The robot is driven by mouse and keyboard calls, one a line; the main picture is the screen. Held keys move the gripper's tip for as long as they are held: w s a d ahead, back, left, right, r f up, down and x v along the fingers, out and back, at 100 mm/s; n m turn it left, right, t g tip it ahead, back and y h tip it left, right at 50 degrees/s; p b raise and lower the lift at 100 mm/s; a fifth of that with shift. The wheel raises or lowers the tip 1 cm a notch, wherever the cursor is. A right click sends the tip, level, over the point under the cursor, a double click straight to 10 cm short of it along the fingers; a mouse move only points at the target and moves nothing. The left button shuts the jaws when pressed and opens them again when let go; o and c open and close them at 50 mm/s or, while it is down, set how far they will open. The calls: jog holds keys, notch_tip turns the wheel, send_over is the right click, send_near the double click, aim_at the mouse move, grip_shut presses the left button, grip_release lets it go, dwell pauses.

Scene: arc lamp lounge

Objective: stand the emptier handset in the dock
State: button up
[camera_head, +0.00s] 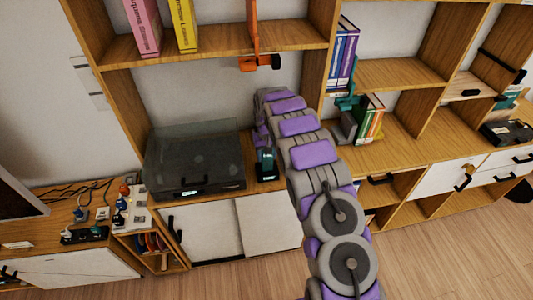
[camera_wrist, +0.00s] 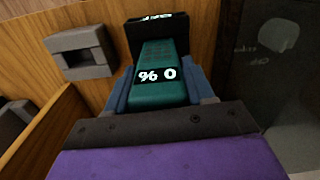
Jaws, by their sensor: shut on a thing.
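A teal handset (camera_wrist: 160,82) with a white "0 %" readout, upside down in the wrist view, sits between the bluish fingers of my gripper (camera_wrist: 163,88). My gripper is shut on it. I cannot tell whether this base is the dock.
A turntable with a dark cover (camera_head: 193,160) stands close left of my gripper. Wooden shelves with books (camera_head: 369,118) and a teal object (camera_head: 346,101) are to the right. An orange bracket (camera_head: 258,64) hangs above. Small devices (camera_head: 85,235) sit on the left cabinet.

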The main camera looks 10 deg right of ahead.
jog(key=shift+f, duration=0.4)
jog(key=o, duration=1.3)
notch_tip(320, 180, up, 6)
jog(key=shift+w+r+p, duration=0.1)
jog(key=shift+r+p, duration=0.15)
jog(key=shift+p, duration=0.35)
jog(key=shift+r, duration=0.4)
jog(key=shift+r, duration=0.1)
